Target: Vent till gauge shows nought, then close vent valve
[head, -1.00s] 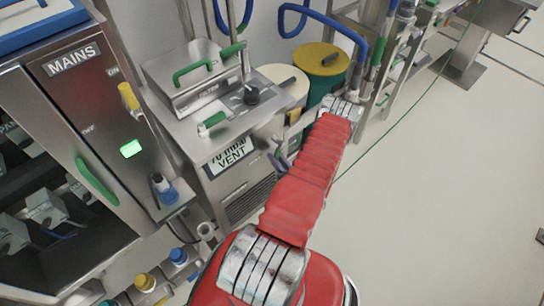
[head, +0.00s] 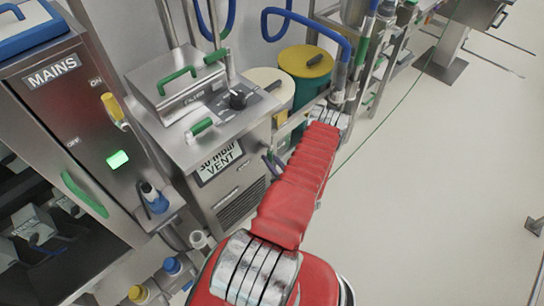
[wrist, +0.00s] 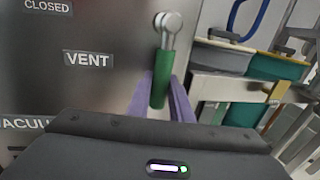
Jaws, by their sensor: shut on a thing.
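In the wrist view, a green valve handle (wrist: 159,80) hangs from a round metal pivot on a grey steel panel (wrist: 110,32). The two purple fingers of my gripper (wrist: 162,98) are shut on the handle, one on each side. Labels on the panel read CLOSED (wrist: 48,6), VENT (wrist: 88,59) and, partly hidden, VACUUM (wrist: 22,124). In the head view, a white display plate (head: 219,162) on the steel unit's front carries VENT under a blurred reading that looks like 30 mbar. The valve handle is not clearly visible there.
A MAINS cabinet (head: 75,110) with a lit green lamp stands at the left. A steel unit (head: 200,152) with a black knob stands beside my red arm. Drums with yellow (head: 305,62) and cream lids stand behind it. The floor at right is mostly open.

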